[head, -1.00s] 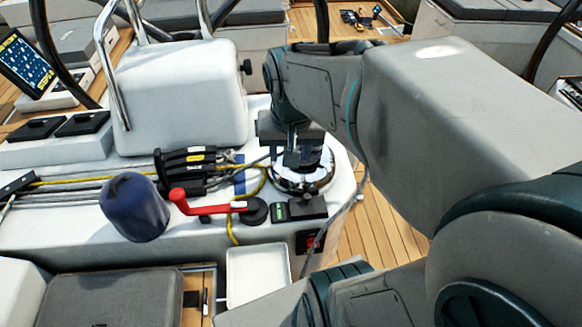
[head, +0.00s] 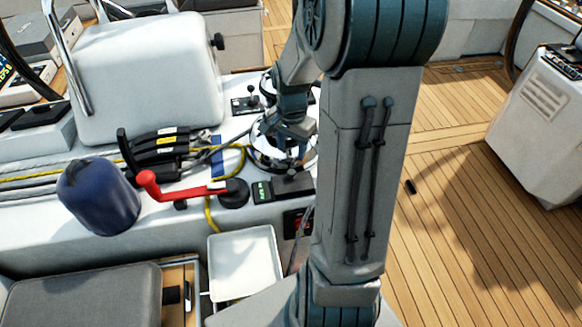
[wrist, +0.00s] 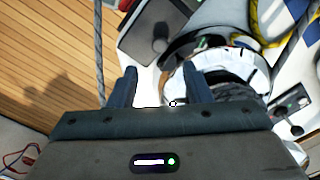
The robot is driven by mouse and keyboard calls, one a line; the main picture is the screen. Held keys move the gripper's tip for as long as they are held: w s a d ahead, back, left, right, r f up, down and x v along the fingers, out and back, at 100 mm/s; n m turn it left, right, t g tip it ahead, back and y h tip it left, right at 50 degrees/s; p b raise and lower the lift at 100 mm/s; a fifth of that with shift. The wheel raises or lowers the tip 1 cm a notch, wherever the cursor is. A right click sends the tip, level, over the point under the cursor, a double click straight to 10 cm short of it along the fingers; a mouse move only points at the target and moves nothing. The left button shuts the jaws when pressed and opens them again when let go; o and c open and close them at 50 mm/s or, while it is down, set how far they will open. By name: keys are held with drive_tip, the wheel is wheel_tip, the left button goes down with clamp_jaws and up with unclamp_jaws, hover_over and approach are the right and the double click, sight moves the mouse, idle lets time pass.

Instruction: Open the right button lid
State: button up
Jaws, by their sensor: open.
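The right button (head: 294,186) is a small dark box on the white console's near edge, right of a similar box with a green display (head: 262,191). In the wrist view the right button's dark panel (wrist: 140,40) lies near the top, with a rounded grey piece standing on it; I cannot tell whether its lid is shut. My gripper (wrist: 160,82) is open, its two fingers apart with nothing between them. It points towards the panel, which shows just beyond the fingertips; I see no contact. In the head view my arm hides part of this area.
A chrome winch (head: 258,158) stands just behind the buttons and close to my gripper, also in the wrist view (wrist: 262,78). A red-handled lever (head: 190,193) and a blue-covered drum (head: 100,197) lie to the left. Open wooden deck (head: 470,190) is on the right.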

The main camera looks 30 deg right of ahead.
sight(291, 171)
wheel_tip(291, 171, down, 9)
drive_tip(key=shift+r+b, duration=0.2)
drive_tip(key=shift+b, duration=0.1)
clamp_jaws()
